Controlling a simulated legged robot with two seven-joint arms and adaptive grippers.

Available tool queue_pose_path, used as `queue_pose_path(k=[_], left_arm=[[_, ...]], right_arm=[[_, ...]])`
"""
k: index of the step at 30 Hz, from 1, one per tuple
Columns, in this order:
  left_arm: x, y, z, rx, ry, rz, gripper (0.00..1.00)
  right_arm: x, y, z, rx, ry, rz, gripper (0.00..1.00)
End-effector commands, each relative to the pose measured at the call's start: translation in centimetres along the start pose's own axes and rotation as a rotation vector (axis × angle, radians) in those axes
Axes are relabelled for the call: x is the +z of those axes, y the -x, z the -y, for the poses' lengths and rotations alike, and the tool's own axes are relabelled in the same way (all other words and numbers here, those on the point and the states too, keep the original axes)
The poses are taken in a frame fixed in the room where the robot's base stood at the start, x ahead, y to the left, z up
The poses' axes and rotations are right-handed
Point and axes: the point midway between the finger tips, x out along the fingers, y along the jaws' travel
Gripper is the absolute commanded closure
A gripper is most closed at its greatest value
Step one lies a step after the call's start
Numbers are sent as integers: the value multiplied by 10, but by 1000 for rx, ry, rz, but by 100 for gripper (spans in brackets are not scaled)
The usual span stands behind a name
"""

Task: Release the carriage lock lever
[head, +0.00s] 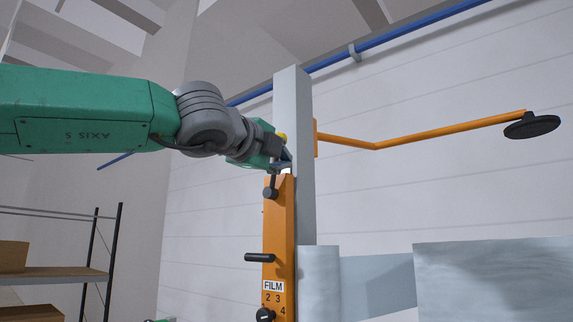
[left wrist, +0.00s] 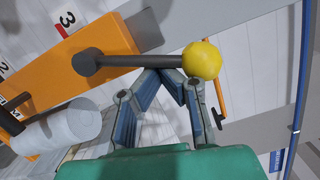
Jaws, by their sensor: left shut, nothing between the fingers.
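The lock lever shows in the left wrist view as a dark round pivot (left wrist: 87,62), a grey rod (left wrist: 128,60) and a yellow ball knob (left wrist: 201,60). In the head view the pivot (head: 270,192) sits near the top of the orange panel (head: 279,225), and the knob (head: 283,136) is partly hidden by my gripper. The lever stands roughly upright there. My left gripper (head: 283,160) is shut and empty. In the left wrist view its fingertips (left wrist: 172,74) meet beside the rod, close to the knob. I cannot tell whether they touch. My right gripper is not in view.
A grey post (head: 293,110) rises behind the panel, with an orange arm (head: 425,134) reaching right to a black disc (head: 532,125). A black handle (head: 260,257) and a knob (head: 265,315) are lower on the panel. Pale sheeting (head: 490,280) spreads right. Shelving (head: 60,270) stands left.

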Motion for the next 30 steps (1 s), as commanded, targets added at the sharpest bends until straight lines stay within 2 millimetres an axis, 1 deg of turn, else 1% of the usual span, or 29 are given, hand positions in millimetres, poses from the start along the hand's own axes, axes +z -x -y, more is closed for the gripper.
queue_pose_path(k=[1,12,20,25,30], left_arm=[[5,-1,1,5,45,1,100],[29,-5,4,62,392,2,100],[46,-8,2,61,390,1,100],[57,-9,-1,83,528,1,100],[66,-10,-6,83,528,2,100]], right_arm=[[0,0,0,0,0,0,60],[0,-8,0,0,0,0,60],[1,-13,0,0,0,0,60],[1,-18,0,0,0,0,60],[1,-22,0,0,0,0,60]])
